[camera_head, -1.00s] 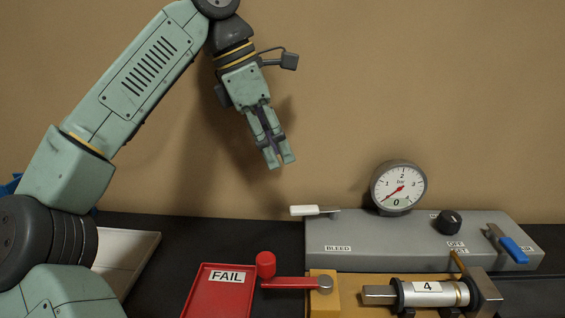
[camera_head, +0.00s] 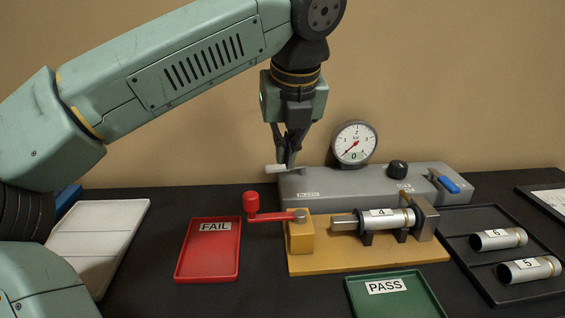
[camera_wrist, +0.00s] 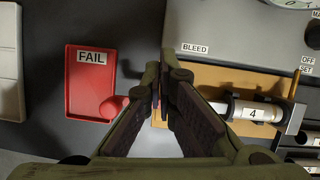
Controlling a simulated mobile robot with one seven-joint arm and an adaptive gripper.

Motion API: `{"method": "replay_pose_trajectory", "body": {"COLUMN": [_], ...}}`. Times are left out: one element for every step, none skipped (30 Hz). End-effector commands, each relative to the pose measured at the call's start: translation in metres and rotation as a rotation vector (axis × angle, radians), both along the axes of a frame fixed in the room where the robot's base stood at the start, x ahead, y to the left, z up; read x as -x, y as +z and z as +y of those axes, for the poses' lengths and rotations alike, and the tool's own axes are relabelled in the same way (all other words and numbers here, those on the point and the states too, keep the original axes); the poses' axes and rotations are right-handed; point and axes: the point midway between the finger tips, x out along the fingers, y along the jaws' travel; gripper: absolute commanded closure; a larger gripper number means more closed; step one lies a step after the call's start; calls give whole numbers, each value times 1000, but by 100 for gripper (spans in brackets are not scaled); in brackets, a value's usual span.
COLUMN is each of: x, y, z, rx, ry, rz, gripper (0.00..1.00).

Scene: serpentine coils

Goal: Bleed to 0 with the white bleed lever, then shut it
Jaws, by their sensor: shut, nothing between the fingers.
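The white bleed lever (camera_head: 273,168) sticks out to the left from the left end of the grey panel (camera_head: 330,181), above the BLEED label (camera_head: 308,194). My gripper (camera_head: 290,163) points down with its fingers shut, right at the lever. I cannot tell whether the fingertips touch it or stand just in front or behind. The lever cannot be made out in the wrist view, where my closed fingers (camera_wrist: 158,112) fill the middle. The round gauge (camera_head: 355,132) stands behind the panel; its red needle points to the lower left.
A yellow fixture (camera_head: 350,259) holds a cylinder marked 4 (camera_head: 390,220) and a red crank (camera_head: 270,216). The red FAIL tray (camera_head: 208,258), green PASS tray (camera_head: 371,304) and dark tray (camera_head: 475,264) with two cylinders lie around. A blue lever (camera_head: 448,184) sits at the panel's right.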

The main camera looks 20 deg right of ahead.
Motion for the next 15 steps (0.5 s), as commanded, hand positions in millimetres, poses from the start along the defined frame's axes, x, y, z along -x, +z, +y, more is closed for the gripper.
{"method": "replay_pose_trajectory", "body": {"x": [-2,-4,-6,-9,-11,-14,-16,-19,-22,-24,-27,-30,-31,-35,-43], "y": [-6,-10,-17,-22,-28,-37,-42,-48,-57,-62,-68,-76,-81,-83,-78], "z": [0,-1,-1,-1,-2,-3,-3,-3,-4,-5,-5,-5,-6,-7,-8], "rx": [-2,-1,0,0,0,0,1,0,-1,1,1,0,0,1,4], "ry": [-3,-3,-4,-4,-4,-6,-6,-6,-7,-7,-7,-6,-6,-6,-4], "rz": [3,4,4,5,6,6,6,6,7,6,6,6,6,5,5], "gripper": [100,100,100,100,100,100,100,100,100,100,100,100,100,100,100]}}
